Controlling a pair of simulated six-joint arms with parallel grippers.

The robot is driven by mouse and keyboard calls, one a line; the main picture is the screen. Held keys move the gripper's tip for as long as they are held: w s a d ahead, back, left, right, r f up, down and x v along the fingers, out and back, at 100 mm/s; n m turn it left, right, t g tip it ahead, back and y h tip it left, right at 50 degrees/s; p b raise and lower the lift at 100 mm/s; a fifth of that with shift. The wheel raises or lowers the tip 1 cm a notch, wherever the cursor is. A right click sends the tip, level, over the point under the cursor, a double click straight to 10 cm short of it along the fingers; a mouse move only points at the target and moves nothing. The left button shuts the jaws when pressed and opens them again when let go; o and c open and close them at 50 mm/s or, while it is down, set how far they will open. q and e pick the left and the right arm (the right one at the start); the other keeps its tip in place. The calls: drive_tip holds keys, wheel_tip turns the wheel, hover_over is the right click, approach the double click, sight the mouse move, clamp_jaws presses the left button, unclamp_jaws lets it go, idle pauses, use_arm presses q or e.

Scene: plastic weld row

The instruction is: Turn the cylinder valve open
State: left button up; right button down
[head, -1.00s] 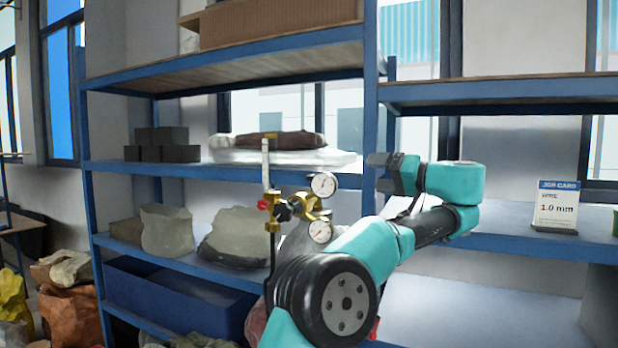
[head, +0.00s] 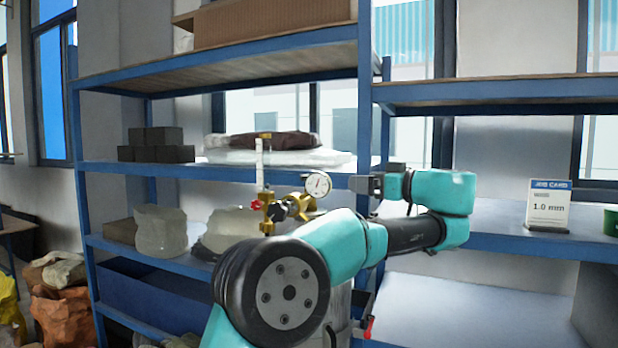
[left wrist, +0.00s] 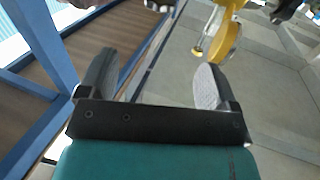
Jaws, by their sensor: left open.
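A brass valve assembly (head: 296,204) stands in front of the shelf, with a round white gauge (head: 317,185), a black knob (head: 277,211) and a small red part (head: 256,204). My left gripper (head: 362,184) is right of the gauge, apart from the assembly. In the left wrist view the gripper (left wrist: 155,82) is open and empty. Brass fittings (left wrist: 224,42) show beyond its right finger, with a dark knob (left wrist: 286,9) at the top edge. My left arm hides the lower part of the assembly. My right gripper is not in view.
A blue shelf rack (head: 215,172) holds dark blocks (head: 156,147), pale sacks (head: 160,230) and a cardboard box (head: 270,20). A job card reading 1.0 mm (head: 548,205) stands on the right shelf beside a green container (head: 610,220). Orange bags (head: 62,308) lie at lower left.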

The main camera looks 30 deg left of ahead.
use_arm(q)
drive_tip(key=shift+a, duration=0.1)
drive_tip(key=w+a, duration=0.1)
drive_tip(key=a, duration=1)
drive_tip(key=w+a, duration=0.1)
drive_tip(key=a, duration=0.5)
drive_tip(key=shift+w, duration=0.35)
drive_tip(key=c, duration=0.9)
